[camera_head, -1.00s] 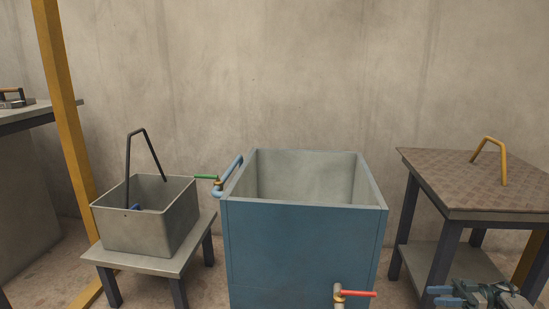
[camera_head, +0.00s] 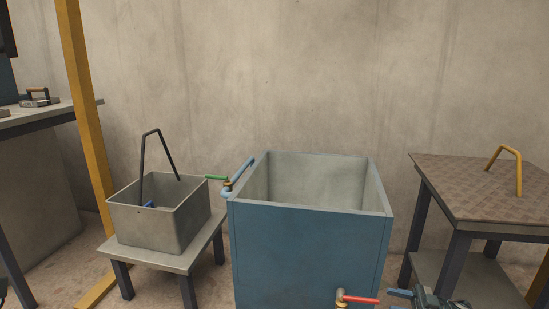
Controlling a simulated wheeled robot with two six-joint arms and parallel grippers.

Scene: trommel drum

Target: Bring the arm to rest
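My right gripper (camera_head: 399,300) is at the bottom edge, right of centre, partly cut off by the frame. Its blue fingertips point left and look apart, with nothing seen between them. It is just right of the red-handled valve (camera_head: 357,299) on the front of the blue tank (camera_head: 300,250). My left gripper is not in view. A small dark shape at the lower left edge is too cut off to name.
A grey bin (camera_head: 155,228) with a dark handle stands on a low stand (camera_head: 165,260) at left. A green-handled valve (camera_head: 217,178) is by the tank's left side. A table (camera_head: 470,190) with a yellow handle (camera_head: 518,170) stands at right. A yellow post (camera_head: 85,120) rises at left.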

